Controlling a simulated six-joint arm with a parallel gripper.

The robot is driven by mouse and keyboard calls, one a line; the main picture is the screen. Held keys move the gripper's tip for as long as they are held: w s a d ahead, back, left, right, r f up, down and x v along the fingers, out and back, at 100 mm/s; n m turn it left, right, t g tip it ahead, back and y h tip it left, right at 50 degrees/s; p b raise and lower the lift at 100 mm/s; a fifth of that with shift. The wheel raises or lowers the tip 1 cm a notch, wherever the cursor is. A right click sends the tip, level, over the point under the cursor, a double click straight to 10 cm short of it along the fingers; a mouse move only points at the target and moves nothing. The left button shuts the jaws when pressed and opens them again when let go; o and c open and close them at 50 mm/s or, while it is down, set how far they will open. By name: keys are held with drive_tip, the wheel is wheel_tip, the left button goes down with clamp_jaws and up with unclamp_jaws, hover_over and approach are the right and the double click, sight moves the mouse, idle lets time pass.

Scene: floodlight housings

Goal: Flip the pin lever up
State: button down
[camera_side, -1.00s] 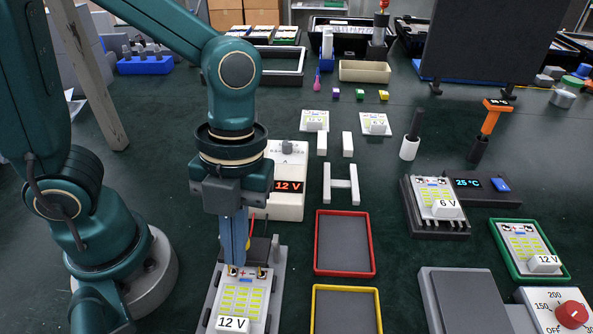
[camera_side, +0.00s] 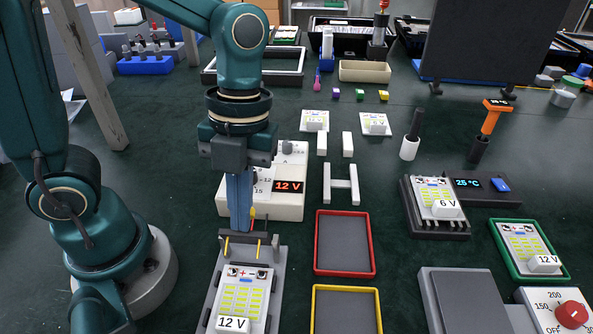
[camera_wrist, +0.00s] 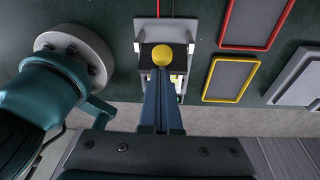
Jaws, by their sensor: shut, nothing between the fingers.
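The pin lever (camera_side: 263,240) is a dark bar with two gold pins and a yellow knob. In the side view its pins stand clear of the contacts on the 12 V lamp board (camera_side: 241,293), and the knob is partly hidden behind my fingers. The board lies in a grey fixture (camera_side: 273,290). My gripper (camera_side: 240,229) is shut and empty, pointing down at the bar. In the wrist view the yellow knob (camera_wrist: 162,56) shows just beyond the fingertips (camera_wrist: 164,78). I cannot tell whether the fingers touch the lever.
A white supply reading 12 V (camera_side: 289,202) stands right behind the fixture. A red tray (camera_side: 318,242) and a yellow tray (camera_side: 316,312), both empty, lie to the right.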

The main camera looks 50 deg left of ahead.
drive_tip(key=shift+r, duration=0.6)
drive_tip(key=shift+s+d+r, duration=0.25)
drive_tip(key=shift+s+r, duration=0.1)
drive_tip(key=shift+r, duration=0.05)
drive_tip(key=w+a+r, duration=0.4)
drive_tip(key=w+a, duration=0.1)
drive_tip(key=shift+w, duration=0.25)
idle(0.3)
drive_tip(key=shift+r, duration=0.1)
